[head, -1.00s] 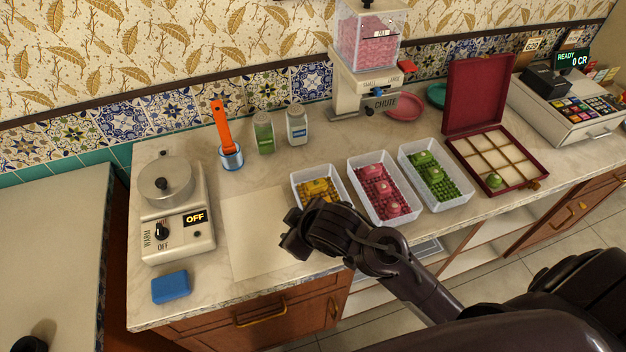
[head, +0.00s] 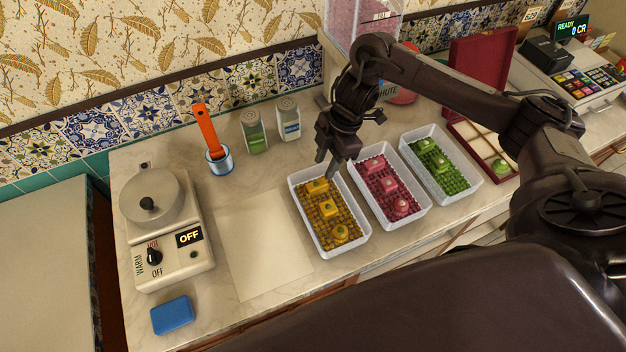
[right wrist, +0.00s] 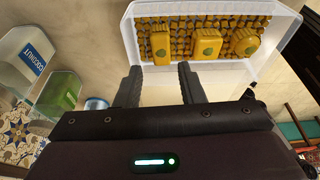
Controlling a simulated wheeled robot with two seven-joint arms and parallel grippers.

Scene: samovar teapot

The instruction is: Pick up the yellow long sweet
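The yellow long sweet (head: 318,186) lies at the back end of the white tray (head: 363,240) of yellow sweets. In the right wrist view it is the leftmost sweet (right wrist: 161,46), narrow and long, with a green garnish. Two other yellow sweets, a middle one (head: 329,208) and a front one (head: 340,233), lie in the same tray. My right gripper (head: 333,170) is above the tray's back edge, close to the long sweet. In the right wrist view its fingers (right wrist: 157,70) are apart with nothing between them. My left gripper is not in view.
A tray of pink sweets (head: 415,219) and a tray of green sweets (head: 470,189) stand to the right. Two jars (head: 254,133) (head: 288,120) stand behind left. A pale sheet (head: 260,245) lies left of the yellow tray, beside the warmer (head: 165,225).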

